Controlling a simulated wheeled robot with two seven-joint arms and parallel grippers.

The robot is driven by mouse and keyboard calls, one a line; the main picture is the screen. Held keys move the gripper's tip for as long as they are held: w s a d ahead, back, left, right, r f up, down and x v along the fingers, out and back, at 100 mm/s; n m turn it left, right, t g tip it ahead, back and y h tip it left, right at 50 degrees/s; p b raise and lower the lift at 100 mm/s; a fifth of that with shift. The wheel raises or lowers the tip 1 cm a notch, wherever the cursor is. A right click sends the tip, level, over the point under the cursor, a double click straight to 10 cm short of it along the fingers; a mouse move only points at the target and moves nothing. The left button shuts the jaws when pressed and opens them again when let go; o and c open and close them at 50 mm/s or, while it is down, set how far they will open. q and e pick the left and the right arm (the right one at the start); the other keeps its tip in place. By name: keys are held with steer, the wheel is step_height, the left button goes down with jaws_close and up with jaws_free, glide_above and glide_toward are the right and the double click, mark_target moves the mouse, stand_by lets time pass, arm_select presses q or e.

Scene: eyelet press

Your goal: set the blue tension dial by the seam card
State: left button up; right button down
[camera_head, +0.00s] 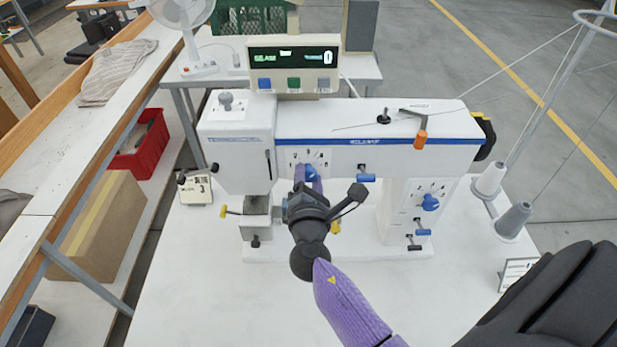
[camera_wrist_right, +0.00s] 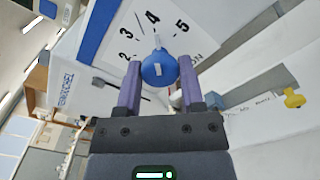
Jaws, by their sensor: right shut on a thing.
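The blue tension dial (camera_head: 310,173) sits on the front of the white sewing machine, over a white numbered scale. In the right wrist view the dial (camera_wrist_right: 158,69) is between my right gripper's purple fingers (camera_wrist_right: 160,85), which are shut on it. Its narrow tip points up the picture, roughly towards the 4; the exact setting is hard to tell. In the head view my right gripper (camera_head: 309,184) reaches the dial from below and partly hides it. My left gripper is out of view.
A second blue dial (camera_head: 430,202) with its own scale is on the machine's right column. A lit display (camera_head: 292,59) stands above the machine. Thread cones (camera_head: 514,220) and a small card (camera_head: 516,272) are at the right. The front of the white table (camera_head: 215,290) is clear.

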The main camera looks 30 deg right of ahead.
steer(key=shift+c, duration=1.1)
jaws_free()
steer(key=b+v, duration=0.1)
steer(key=v, duration=0.9)
steer(key=shift+f, duration=0.1)
